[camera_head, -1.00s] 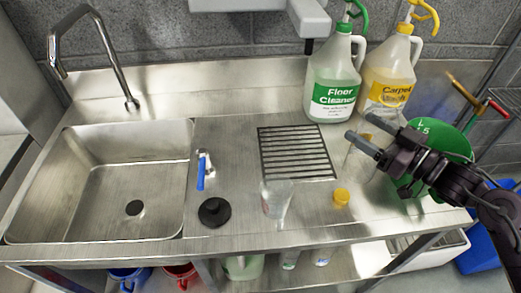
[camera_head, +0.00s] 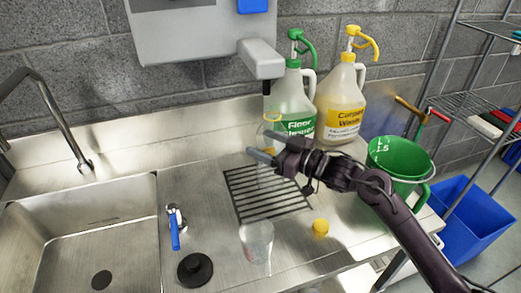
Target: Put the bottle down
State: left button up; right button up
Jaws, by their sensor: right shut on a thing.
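My right gripper (camera_head: 268,149) reaches in from the right and is shut on a clear, see-through bottle (camera_head: 265,129). A yellow ring shows at the bottle's open top. The bottle looks upright in front of the jaws, over the slotted drain grate (camera_head: 240,193) in the steel counter; its lower part is faint, and I cannot tell whether its base touches the grate. My left gripper is not in view.
A clear cup (camera_head: 257,240) and a black stopper (camera_head: 195,268) stand at the front. Green-labelled (camera_head: 297,108) and yellow-labelled (camera_head: 340,105) jugs stand behind. A green bucket (camera_head: 400,157) is at right.

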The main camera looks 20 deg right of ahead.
jog(key=shift+x, duration=0.9)
notch_tip(320, 180, down, 3)
jog(key=shift+f+p, duration=0.2)
jog(key=shift+p, duration=0.2)
jog(key=shift+f, duration=0.2)
jog(key=o, duration=1.1)
jog(key=shift+r, duration=0.1)
